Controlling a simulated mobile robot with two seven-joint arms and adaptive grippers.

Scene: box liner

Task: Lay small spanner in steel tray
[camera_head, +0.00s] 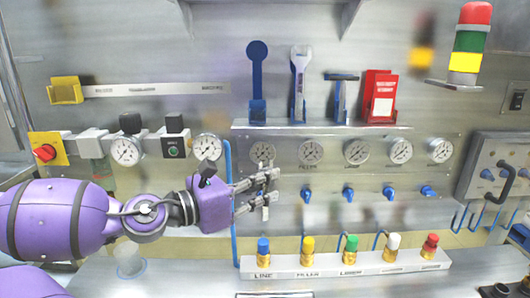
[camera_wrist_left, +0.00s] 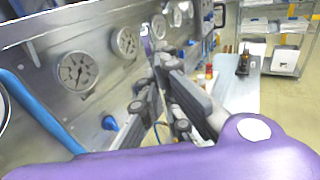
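A silver spanner (camera_head: 300,72) stands upright in a blue holder on the shelf at the back, its open jaw at the top. My left gripper (camera_head: 270,187) is in front of the gauge panel, below and left of the spanner and apart from it. Its fingers are spread with nothing visible between them. The left wrist view also shows its fingers (camera_wrist_left: 162,88) beside the gauge panel, empty. I cannot make out a steel tray in either view. My right gripper is not in view.
A blue round-headed tool (camera_head: 257,70), a hammer-like tool (camera_head: 341,95) and a red box (camera_head: 379,95) stand on the same shelf. Gauges (camera_head: 311,152) and blue valves (camera_head: 348,193) line the panel. A rail with several coloured caps (camera_head: 350,262) lies below the gripper.

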